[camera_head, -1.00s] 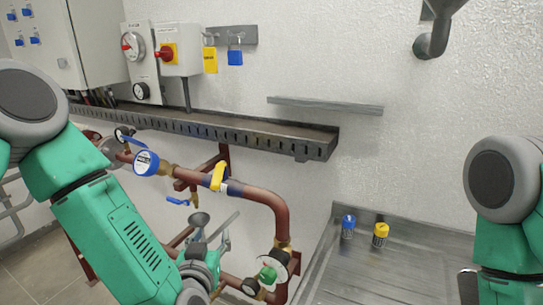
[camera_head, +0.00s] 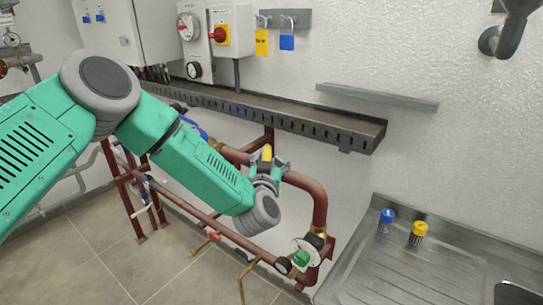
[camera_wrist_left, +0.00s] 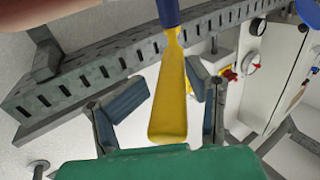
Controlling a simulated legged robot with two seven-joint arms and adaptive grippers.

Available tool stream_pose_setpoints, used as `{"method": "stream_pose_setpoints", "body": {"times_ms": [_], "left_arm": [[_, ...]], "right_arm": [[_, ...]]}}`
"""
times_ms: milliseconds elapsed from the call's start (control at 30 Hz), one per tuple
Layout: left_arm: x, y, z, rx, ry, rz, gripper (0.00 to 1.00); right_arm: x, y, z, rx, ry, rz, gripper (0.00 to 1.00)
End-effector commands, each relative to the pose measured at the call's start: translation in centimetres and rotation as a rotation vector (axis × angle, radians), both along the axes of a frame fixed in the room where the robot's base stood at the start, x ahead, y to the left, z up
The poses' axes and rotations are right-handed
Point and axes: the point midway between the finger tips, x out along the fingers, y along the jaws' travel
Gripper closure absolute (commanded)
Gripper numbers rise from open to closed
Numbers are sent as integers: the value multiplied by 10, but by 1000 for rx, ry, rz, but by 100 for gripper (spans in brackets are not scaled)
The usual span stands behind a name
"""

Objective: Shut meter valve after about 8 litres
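A yellow valve lever (camera_head: 267,153) stands on the copper-brown pipe in the head view. It fills the middle of the left wrist view (camera_wrist_left: 170,100), with a blue part at its upper end. My left gripper (camera_head: 268,168) is at this lever. In the wrist view its two fingers (camera_wrist_left: 168,80) are apart, one on each side of the lever, with gaps showing. The blue meter (camera_head: 196,130) is mostly hidden behind my left arm, and its dial cannot be read. A blue edge (camera_wrist_left: 308,12) shows at the wrist view's top right. My right gripper is not in view.
A slotted cable tray (camera_head: 280,117) runs along the wall above the pipe (camera_head: 318,200). A green knob (camera_head: 301,258) sits low on the pipe. A metal bench (camera_head: 400,275) at right carries a blue-capped (camera_head: 387,217) and a yellow-capped item (camera_head: 418,234).

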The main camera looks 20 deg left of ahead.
Motion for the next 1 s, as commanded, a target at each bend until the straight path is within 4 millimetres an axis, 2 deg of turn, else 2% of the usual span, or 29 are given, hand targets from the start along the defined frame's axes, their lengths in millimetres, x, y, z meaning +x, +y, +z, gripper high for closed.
{"method": "stream_pose_setpoints", "body": {"times_ms": [167, 400, 433, 533, 567, 1000], "left_arm": [[7, 10, 1, -6, -2, 3, 58], [9, 3, 0, 2, 0, 5, 58], [10, 3, 0, 2, 0, 5, 61], [10, 1, 0, 4, 1, 6, 96], [10, 1, 0, 5, 0, 6, 100], [9, 1, 2, 1, -3, -20, 100]], "right_arm": [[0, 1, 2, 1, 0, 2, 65], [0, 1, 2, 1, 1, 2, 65], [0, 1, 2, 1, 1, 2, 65], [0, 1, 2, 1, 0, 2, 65], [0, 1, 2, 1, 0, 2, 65], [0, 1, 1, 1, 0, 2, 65]]}}
